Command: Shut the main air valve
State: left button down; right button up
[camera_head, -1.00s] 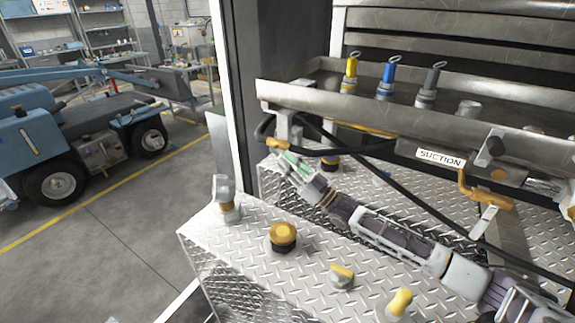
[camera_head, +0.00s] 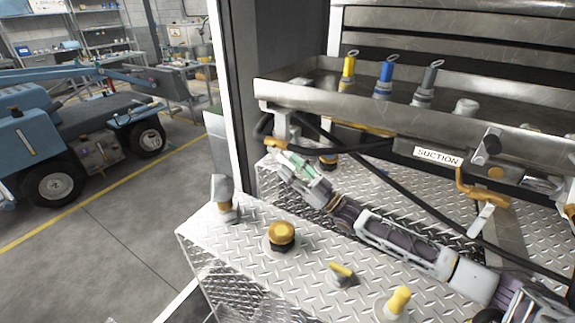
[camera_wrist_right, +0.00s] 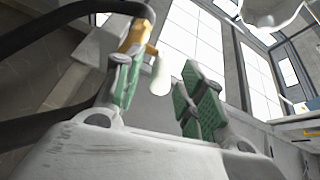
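My right gripper (camera_head: 290,163) reaches in from the lower right to the left end of the steel tray's underside. Its green-padded fingers stand apart in the right wrist view (camera_wrist_right: 162,80). An orange valve handle (camera_head: 274,143) is right at the fingertips, below the tray's left corner. In the right wrist view the orange part (camera_wrist_right: 138,36) is at the tip of the left finger, and a pale rounded piece hangs between the fingers. I cannot tell whether it touches a pad. No label marks this as the main air valve. My left gripper is out of view.
Black hoses (camera_head: 375,180) run close beside my right arm. A steel tray (camera_head: 330,106) with yellow, blue and grey fittings is above. A diamond-plate deck (camera_head: 250,258) with yellow-capped fittings lies below. A SUCTION label (camera_head: 437,157) and another orange handle (camera_head: 480,192) are to the right.

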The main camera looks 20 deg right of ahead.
jog(key=v, duration=0.9)
jog(key=shift+f, duration=0.2)
jog(key=shift+s+d, duration=0.1)
